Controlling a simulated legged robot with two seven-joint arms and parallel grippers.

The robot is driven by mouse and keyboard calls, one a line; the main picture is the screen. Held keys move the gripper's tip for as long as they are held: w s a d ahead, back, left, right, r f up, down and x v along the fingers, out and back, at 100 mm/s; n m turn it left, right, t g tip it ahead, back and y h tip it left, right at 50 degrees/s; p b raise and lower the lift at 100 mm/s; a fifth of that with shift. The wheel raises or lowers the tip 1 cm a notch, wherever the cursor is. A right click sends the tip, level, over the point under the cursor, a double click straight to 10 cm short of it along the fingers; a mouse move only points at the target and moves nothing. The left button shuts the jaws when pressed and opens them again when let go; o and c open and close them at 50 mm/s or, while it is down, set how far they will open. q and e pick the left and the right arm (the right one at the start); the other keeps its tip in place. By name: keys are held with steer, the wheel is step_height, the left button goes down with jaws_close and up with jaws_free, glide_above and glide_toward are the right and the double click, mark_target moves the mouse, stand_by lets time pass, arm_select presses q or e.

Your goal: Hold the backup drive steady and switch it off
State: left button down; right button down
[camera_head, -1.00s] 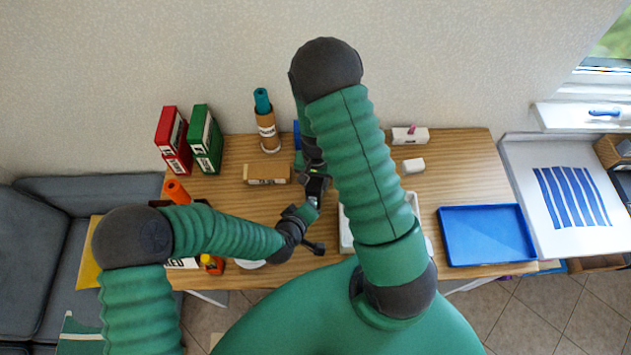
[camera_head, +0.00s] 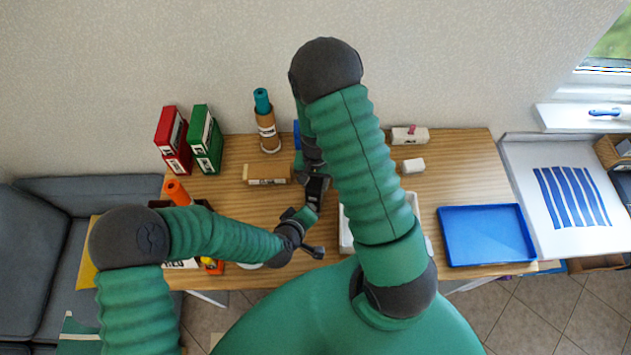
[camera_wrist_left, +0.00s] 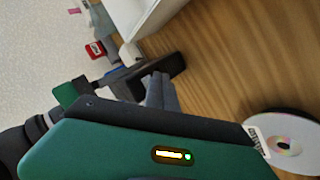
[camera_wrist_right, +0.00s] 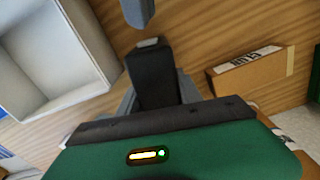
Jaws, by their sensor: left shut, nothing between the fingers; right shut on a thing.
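The backup drive is a small black box (camera_wrist_right: 155,80) with a pale grey switch (camera_wrist_right: 148,43) on its end, seen in the right wrist view. My right gripper (camera_wrist_right: 157,98) is shut on it, with a grey finger on either side. The drive also shows in the left wrist view (camera_wrist_left: 172,64). My left gripper (camera_wrist_left: 160,92) is shut and empty, its fingertips close to the drive. In the right wrist view the left fingertips (camera_wrist_right: 138,12) are just beyond the switch end, with a small gap. In the head view my arms partly hide the drive.
A white bin (camera_wrist_right: 22,45) stands beside the drive. A cardboard box (camera_wrist_right: 245,72) lies on the other side. A blue tray (camera_head: 487,236) is at the table's right. Red (camera_head: 172,140) and green (camera_head: 206,138) boxes stand at the back left. A disc stack (camera_wrist_left: 285,145) is near the left gripper.

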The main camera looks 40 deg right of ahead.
arm_select(q)
steer(key=shift+s, duration=0.1)
steer(key=s+a, duration=0.1)
steer(key=a, duration=0.1)
steer(key=s+a, duration=0.2)
steer(key=shift+s+a, duration=0.2)
steer(key=shift+a, duration=0.05)
arm_select(e)
steer(key=c, duration=0.7)
jaws_free()
steer(key=shift+d+f, duration=0.1)
